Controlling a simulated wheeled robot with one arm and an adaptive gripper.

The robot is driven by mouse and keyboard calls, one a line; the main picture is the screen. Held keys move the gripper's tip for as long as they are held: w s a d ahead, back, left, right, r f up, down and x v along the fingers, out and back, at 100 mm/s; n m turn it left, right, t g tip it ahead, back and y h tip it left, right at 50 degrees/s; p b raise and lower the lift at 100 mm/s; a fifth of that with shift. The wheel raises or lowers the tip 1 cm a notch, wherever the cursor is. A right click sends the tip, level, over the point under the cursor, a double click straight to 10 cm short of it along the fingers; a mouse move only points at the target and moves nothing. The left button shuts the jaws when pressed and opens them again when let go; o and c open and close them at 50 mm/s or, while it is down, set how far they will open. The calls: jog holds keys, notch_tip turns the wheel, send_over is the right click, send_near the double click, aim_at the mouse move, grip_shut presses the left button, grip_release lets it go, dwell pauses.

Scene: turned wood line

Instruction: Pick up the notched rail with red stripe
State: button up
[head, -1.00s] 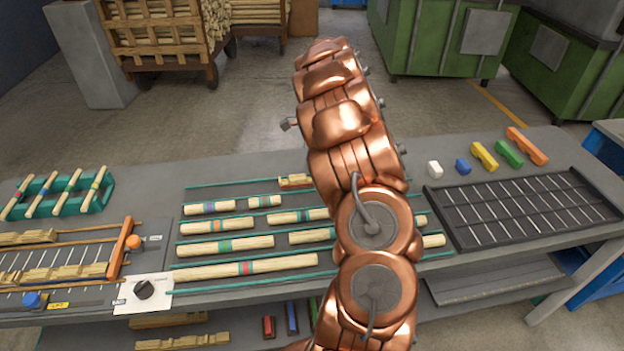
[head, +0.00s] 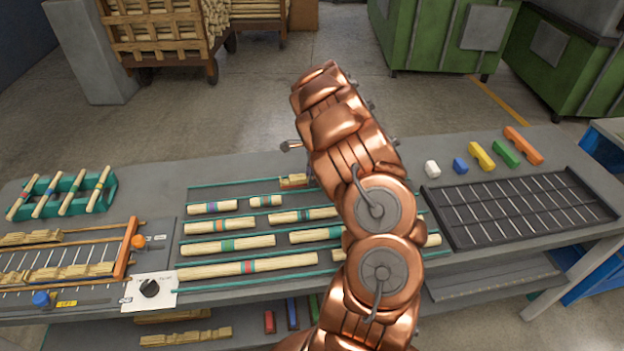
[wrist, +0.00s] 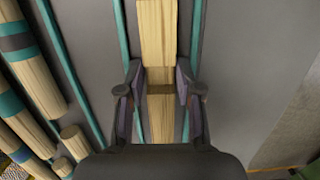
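A pale wooden rail (wrist: 157,32) with a darker notch across it runs lengthwise between my fingers in the wrist view. Its left end (head: 293,182) shows at the back row of the table in the head view; my arm covers the rest. No red stripe is clear on the part I see. My gripper (wrist: 160,90) is open around the rail at the notch, one finger on each side, with narrow gaps showing. In the head view my gripper is hidden behind my arm.
Teal divider strips (wrist: 119,30) lie close on both sides of the rail. Several striped round rods (head: 228,246) lie in rows nearer. A black slotted tray (head: 520,207) and coloured blocks (head: 481,155) stand at right. A teal rack (head: 62,196) stands at left.

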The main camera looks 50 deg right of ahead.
grip_shut()
jog(key=shift+w+r+b, duration=0.1)
jog(key=shift+r+b, duration=0.9)
jog(key=shift+r, duration=0.6)
jog(key=shift+a+r, duration=0.2)
jog(key=shift+a, duration=0.05)
jog(key=a+b, duration=0.1)
jog(key=a, duration=0.4)
jog(key=s+a+r+b, duration=0.1)
jog(key=a+b, duration=0.1)
jog(key=a, duration=0.3)
jog(key=s+a+b, duration=0.1)
jog(key=a, duration=0.4)
jog(key=shift+s+a+r+b, duration=0.15)
jog(key=shift+a+r+b, duration=0.1)
jog(key=shift+b, duration=0.15)
